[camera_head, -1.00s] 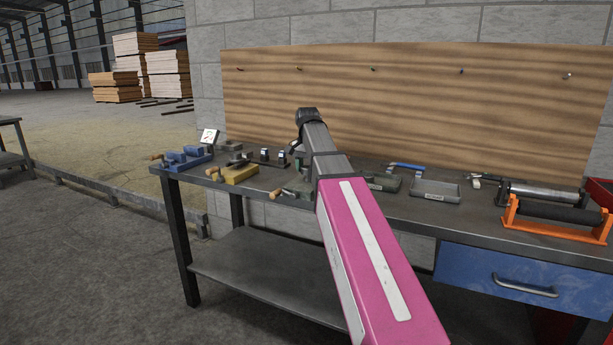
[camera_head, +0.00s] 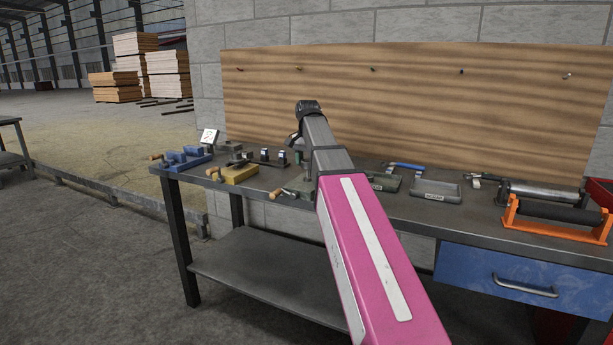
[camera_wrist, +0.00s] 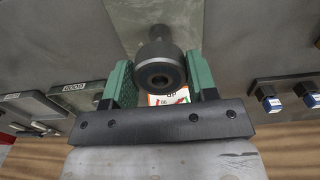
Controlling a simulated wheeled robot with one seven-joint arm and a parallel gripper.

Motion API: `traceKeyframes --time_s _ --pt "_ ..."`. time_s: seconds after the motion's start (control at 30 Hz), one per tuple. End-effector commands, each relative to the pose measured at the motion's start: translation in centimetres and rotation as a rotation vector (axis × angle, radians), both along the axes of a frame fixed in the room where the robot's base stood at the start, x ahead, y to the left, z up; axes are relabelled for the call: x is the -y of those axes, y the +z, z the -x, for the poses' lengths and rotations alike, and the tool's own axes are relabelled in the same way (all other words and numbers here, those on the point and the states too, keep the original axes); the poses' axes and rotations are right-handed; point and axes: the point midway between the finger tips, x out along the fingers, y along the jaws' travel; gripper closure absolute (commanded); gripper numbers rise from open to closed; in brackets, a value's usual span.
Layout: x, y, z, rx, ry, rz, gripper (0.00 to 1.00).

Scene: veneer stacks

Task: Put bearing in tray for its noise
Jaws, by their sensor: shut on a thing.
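My gripper (camera_wrist: 160,84) has green-padded fingers. It is shut on a dark round bearing (camera_wrist: 147,69) with a hole, which sits between the pads in the wrist view. A narrower round metal part (camera_wrist: 159,33) shows just beyond the bearing; whether they touch I cannot tell. In the head view my arm hides the fingertips and the bearing. Two shallow grey trays stand on the bench right of my arm: a nearer-left tray (camera_head: 388,188) and a right tray (camera_head: 436,183). In the wrist view one tray label (camera_wrist: 75,88) appears to read GOOD upside down.
A blue vise-like fixture (camera_head: 181,160), a yellow block (camera_head: 239,174) and small black stands (camera_head: 272,163) lie left of my arm. An orange roller frame (camera_head: 557,231) is at the right. A white marked card (camera_wrist: 167,99) shows between my fingers. The wooden backboard (camera_head: 420,95) rises behind.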

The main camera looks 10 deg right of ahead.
Motion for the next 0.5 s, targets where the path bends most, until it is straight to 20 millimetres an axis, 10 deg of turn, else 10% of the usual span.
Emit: traceKeyframes --time_s 0.5 --pt "0.0 1.7 -0.1 0.001 0.0 0.0 0.91"
